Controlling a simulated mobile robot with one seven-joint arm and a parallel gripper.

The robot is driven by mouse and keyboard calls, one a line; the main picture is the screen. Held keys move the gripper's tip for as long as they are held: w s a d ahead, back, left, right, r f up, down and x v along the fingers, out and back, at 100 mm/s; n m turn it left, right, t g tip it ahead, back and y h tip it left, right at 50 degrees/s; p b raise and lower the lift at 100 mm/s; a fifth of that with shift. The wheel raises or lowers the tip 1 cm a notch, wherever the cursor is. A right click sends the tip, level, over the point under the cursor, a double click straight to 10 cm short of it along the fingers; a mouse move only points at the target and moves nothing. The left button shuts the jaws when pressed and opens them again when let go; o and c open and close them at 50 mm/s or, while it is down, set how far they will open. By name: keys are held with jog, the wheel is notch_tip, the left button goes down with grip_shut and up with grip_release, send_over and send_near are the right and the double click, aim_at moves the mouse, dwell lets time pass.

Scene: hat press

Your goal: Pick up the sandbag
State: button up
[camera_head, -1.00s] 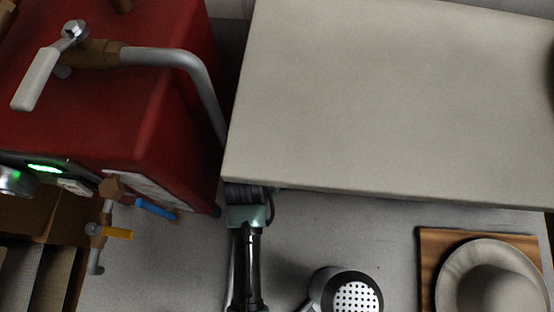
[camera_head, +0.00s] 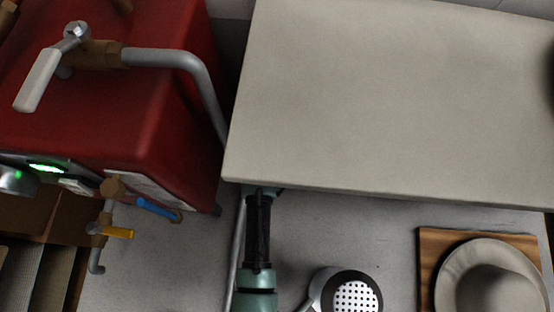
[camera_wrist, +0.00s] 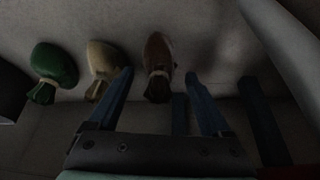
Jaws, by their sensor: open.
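Three small tied sandbags lie in a row in the wrist view: a green one (camera_wrist: 55,65), a tan one (camera_wrist: 104,62) and a reddish-brown one (camera_wrist: 158,58). Their tied necks point toward my gripper. My gripper (camera_wrist: 159,76) is open, with its two dark blue fingers spread on either side of the brown bag's neck. The tan bag is just beyond the left finger. I cannot tell how far the fingertips are from the brown bag. In the head view, the sandbags and my gripper are hidden under the pale board.
The pale board (camera_head: 390,100) overhangs my arm. A red machine (camera_head: 110,110) with pipes and valves stands at left. A perforated round tool (camera_head: 355,298) and a hat (camera_head: 490,280) on a wooden board (camera_head: 430,255) are at lower right. Grey counter (camera_head: 390,222) lies between.

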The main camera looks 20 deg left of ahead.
grip_shut()
dwell(0.3)
jog(key=shift+r, duration=0.1)
